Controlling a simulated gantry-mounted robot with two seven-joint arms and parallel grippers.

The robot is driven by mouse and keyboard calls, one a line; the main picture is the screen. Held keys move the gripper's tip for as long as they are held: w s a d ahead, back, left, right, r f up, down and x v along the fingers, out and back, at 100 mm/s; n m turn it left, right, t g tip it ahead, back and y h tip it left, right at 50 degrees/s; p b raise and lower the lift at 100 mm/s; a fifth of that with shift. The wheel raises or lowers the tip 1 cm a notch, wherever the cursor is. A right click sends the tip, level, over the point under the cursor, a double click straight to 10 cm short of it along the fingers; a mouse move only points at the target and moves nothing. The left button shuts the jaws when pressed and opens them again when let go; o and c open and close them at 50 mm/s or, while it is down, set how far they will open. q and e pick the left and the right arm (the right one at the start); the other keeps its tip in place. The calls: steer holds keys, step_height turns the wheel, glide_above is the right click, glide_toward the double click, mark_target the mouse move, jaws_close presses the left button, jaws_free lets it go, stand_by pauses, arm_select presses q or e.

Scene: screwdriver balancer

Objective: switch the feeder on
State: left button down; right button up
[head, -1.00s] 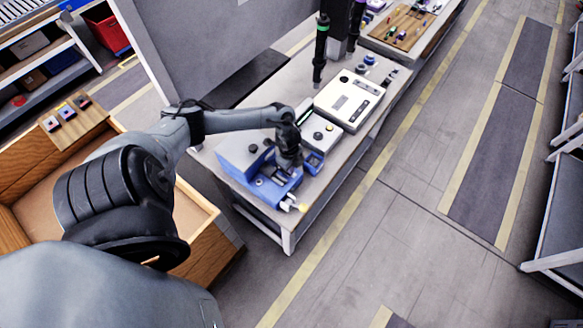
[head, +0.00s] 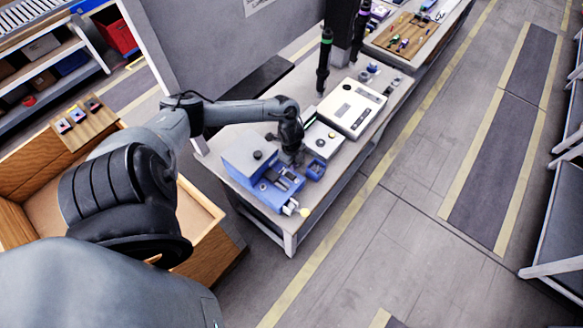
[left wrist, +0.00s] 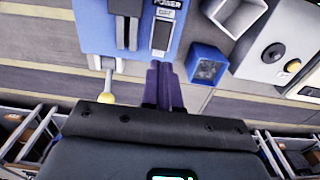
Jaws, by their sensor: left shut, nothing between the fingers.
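The blue feeder (head: 240,160) stands on the near end of the workbench. In the left wrist view its blue front panel (left wrist: 95,30) carries a switch (left wrist: 161,36) under a label reading POWER. I cannot tell the switch's position. My left gripper (left wrist: 165,75) is shut and empty, its fingertips just below the power switch in that picture; whether they touch the panel I cannot tell. In the head view the left gripper (head: 289,158) is over the feeder's right side, its fingertips partly hidden. My right gripper is not in view.
A small blue bin (head: 316,169) sits right of the feeder, with a grey box with a knob (head: 322,139) behind it. A larger white unit (head: 352,107) and a hanging black screwdriver with a green band (head: 324,62) are farther back. A yellow-tipped lever (left wrist: 106,97) sticks out beside the feeder's front.

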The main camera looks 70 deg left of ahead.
arm_select(q)
step_height(320, 180, up, 7)
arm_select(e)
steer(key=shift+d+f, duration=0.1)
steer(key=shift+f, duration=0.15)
arm_select(q)
steer(key=shift+f, duration=0.1)
